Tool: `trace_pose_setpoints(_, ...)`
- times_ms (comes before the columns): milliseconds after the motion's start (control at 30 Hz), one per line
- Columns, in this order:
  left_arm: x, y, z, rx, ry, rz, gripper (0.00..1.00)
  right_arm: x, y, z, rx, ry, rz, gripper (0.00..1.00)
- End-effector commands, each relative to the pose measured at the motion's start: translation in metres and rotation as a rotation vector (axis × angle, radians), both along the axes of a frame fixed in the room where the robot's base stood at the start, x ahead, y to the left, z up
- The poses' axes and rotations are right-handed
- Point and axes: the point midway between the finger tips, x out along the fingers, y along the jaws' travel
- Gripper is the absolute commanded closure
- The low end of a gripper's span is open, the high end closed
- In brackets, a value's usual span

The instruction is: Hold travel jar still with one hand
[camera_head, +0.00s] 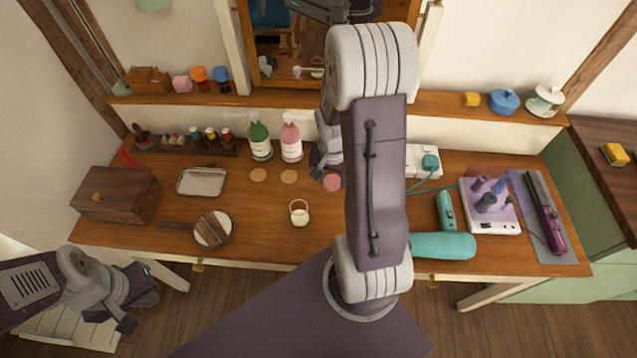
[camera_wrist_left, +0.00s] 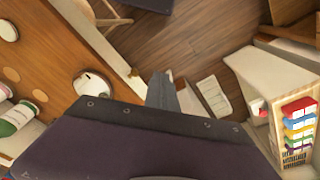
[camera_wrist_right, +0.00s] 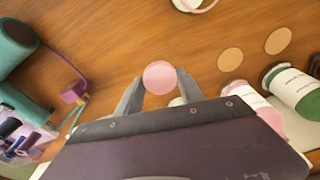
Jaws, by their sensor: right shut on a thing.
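A small round pink-topped jar (camera_head: 332,183), which I take to be the travel jar, stands on the wooden dressing table just right of two tan discs. My right gripper (camera_head: 326,165) reaches down to it from the back. In the right wrist view the pink top (camera_wrist_right: 160,77) sits between the two fingers (camera_wrist_right: 158,90), which are shut on it. The jar's side is mostly hidden. My left gripper (camera_head: 138,311) is off the table's front left, over the floor, away from the jar. In the left wrist view its fingers (camera_wrist_left: 172,92) look together and empty.
Green (camera_head: 260,143) and pink (camera_head: 291,144) bottles stand behind. My right arm hides part of the table.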

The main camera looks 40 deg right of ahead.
Motion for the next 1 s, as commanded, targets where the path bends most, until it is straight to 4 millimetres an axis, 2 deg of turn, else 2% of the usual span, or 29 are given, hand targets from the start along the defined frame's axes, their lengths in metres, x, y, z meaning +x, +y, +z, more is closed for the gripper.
trace_pose_setpoints(100, 0.0, 0.0, 0.008, 0.0, 0.0, 0.0, 1.0, -0.015, -0.024, 0.019, -0.002, -0.003, -0.009, 0.92)
trace_pose_setpoints(300, 0.0, 0.0, 0.012, 0.0, 0.0, 0.0, 1.0, -0.033, -0.052, 0.037, -0.001, -0.002, -0.004, 0.92)
trace_pose_setpoints(500, 0.0, 0.0, 0.012, 0.0, 0.0, 0.0, 1.0, -0.041, -0.062, 0.044, -0.001, -0.001, -0.001, 0.92)
trace_pose_setpoints(833, 0.0, 0.0, 0.012, 0.0, 0.0, 0.0, 1.0, -0.041, -0.062, 0.044, 0.0, 0.0, 0.001, 0.92)
trace_pose_setpoints(1000, 0.0, 0.0, 0.012, 0.0, 0.0, 0.0, 0.53, -0.041, -0.062, 0.044, 0.0, 0.0, 0.002, 0.92)
